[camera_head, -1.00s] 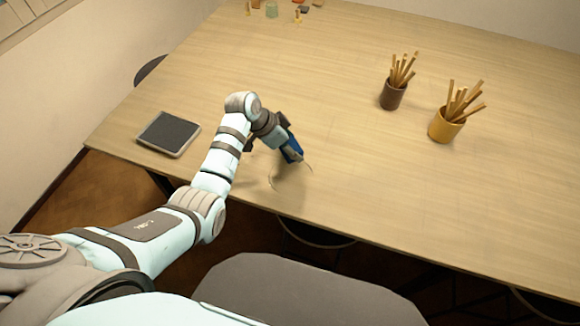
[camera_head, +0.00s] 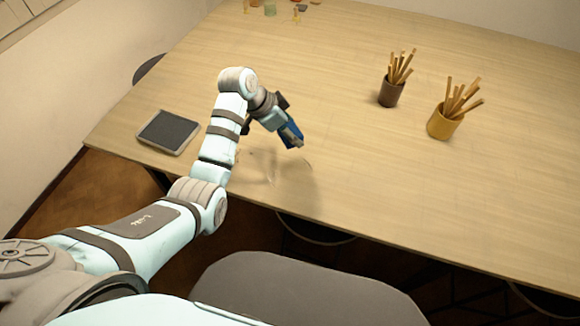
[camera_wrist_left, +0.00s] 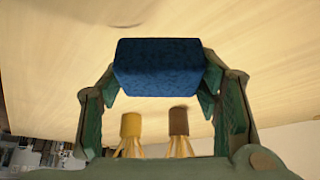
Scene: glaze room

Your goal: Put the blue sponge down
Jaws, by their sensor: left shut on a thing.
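The blue sponge (camera_head: 292,133) is at the end of my left arm, held over the near part of the wooden table (camera_head: 400,190). My left gripper (camera_head: 286,131) is shut on it. In the left wrist view the sponge (camera_wrist_left: 160,70) is a dark blue block between the two fingers of my left gripper (camera_wrist_left: 160,84), which press on its left and right sides. A soft shadow lies on the table below, and the sponge looks clear of the surface. My right gripper is not in view.
A grey-topped tray or tablet (camera_head: 168,132) lies left of my arm. A brown cup (camera_head: 391,93) and a yellow cup (camera_head: 442,123) with wooden sticks stand to the right. Small items sit at the far edge. The table around the sponge is clear; its near edge is close.

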